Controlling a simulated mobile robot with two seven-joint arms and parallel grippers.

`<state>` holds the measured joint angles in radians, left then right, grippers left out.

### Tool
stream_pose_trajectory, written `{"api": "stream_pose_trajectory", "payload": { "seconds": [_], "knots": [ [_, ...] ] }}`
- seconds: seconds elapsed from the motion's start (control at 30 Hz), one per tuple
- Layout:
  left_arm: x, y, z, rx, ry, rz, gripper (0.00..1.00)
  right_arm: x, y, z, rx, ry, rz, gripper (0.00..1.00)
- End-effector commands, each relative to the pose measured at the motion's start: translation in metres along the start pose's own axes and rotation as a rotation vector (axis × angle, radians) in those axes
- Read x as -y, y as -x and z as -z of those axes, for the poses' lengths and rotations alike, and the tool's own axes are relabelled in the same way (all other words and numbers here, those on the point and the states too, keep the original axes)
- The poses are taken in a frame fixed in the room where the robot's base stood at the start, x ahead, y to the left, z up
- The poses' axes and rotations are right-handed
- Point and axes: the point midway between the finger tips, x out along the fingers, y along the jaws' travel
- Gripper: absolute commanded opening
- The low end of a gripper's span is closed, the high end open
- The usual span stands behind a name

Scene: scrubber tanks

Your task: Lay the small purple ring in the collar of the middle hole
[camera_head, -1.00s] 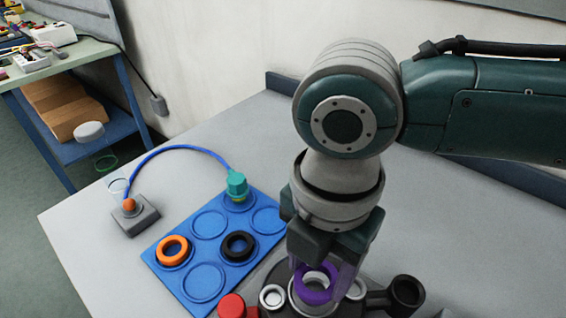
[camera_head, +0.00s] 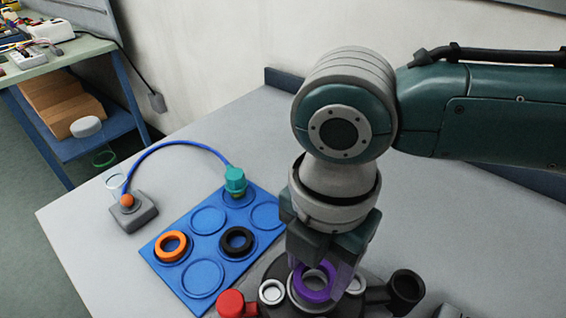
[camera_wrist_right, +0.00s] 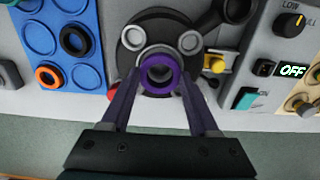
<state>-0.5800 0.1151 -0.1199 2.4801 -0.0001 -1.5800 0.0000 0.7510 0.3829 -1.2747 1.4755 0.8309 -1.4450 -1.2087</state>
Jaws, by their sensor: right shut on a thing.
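The small purple ring (camera_head: 315,283) is between the fingertips of my right gripper (camera_head: 318,277), which is shut on it. In the head view it is over the middle hole of the dark round tank top, and the pale collar (camera_head: 297,297) shows beneath and around it. In the right wrist view the ring (camera_wrist_right: 159,73) covers most of the middle hole, with the grey collar (camera_wrist_right: 158,52) showing at its far side. I cannot tell whether the ring touches the collar. My left gripper is not in view.
Smaller pale-rimmed holes (camera_head: 272,291) flank the middle one. A red knob (camera_head: 231,303) and a black pipe mouth (camera_head: 407,286) stand beside the top. The blue tray (camera_head: 207,220) holds an orange ring (camera_head: 171,247), a black ring (camera_head: 237,241) and a teal plug (camera_head: 235,180).

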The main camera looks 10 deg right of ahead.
Motion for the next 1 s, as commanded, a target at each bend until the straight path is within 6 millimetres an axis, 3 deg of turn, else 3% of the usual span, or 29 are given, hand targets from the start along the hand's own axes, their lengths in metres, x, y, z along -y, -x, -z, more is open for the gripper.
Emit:
{"api": "stream_pose_trajectory", "payload": {
  "seconds": [1.0],
  "knots": [
    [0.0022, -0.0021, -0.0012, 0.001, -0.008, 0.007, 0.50, -0.0002, -0.0108, 0.0002, 0.000, 0.001, 0.000, 0.00]
  ]
}}
